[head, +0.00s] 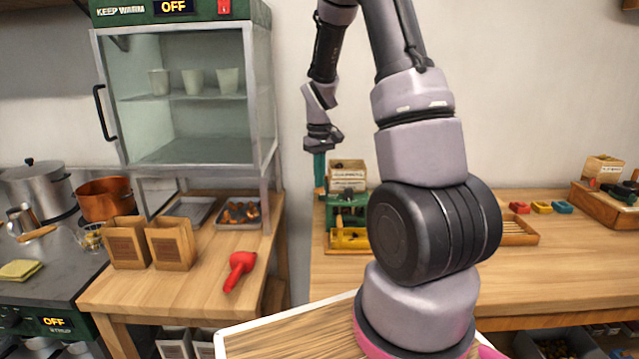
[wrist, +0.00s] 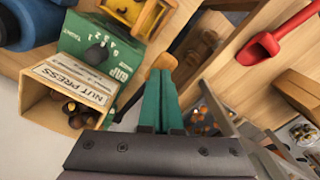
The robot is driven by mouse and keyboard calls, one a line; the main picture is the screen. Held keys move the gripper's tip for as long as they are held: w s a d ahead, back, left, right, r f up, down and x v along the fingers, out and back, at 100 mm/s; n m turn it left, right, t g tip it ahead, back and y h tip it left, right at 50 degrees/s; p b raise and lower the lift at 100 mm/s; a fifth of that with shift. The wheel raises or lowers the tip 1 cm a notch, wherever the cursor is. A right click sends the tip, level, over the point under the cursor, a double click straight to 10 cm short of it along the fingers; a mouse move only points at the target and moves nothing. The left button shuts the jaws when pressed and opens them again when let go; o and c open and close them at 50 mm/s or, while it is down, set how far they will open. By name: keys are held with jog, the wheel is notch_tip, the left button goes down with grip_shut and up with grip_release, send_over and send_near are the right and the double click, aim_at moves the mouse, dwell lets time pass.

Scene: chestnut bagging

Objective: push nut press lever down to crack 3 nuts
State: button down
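The green nut press (head: 346,207) stands at the left end of the right-hand workbench, with a yellow part (head: 348,238) at its base. In the wrist view the press (wrist: 98,50) is at upper left. Its wooden hopper (wrist: 50,98), labelled NUT PRESS, holds several brown nuts (wrist: 78,112). A round wooden knob (wrist: 165,61), which looks like the lever's end, shows just beyond my fingertips. My gripper (wrist: 162,80) has its two green fingers together with nothing visible between them. I cannot tell whether they touch the knob. In the head view my gripper (head: 320,172) is beside the press's upper left.
A left table (head: 190,285) holds two wooden boxes (head: 172,243), a red scoop (head: 239,268) and a tray of nuts (head: 240,212). A glass warming cabinet (head: 190,120) stands behind it. A gap separates the two tables. My arm hides part of the workbench (head: 535,275).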

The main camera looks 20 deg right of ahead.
jog(key=shift+f, duration=0.1)
jog(key=shift+s+f, duration=0.1)
jog(key=shift+f, duration=0.95)
jog(key=shift+s+a+f, duration=0.1)
jog(key=shift+s+f, duration=0.05)
jog(key=shift+f, duration=0.95)
jog(key=shift+s+f, duration=0.2)
jog(key=shift+f, duration=1.05)
notch_tip(320, 180, up, 9)
send_over(319, 192)
jog(key=w+d, duration=0.1)
jog(key=w, duration=0.1)
jog(key=shift+w, duration=0.2)
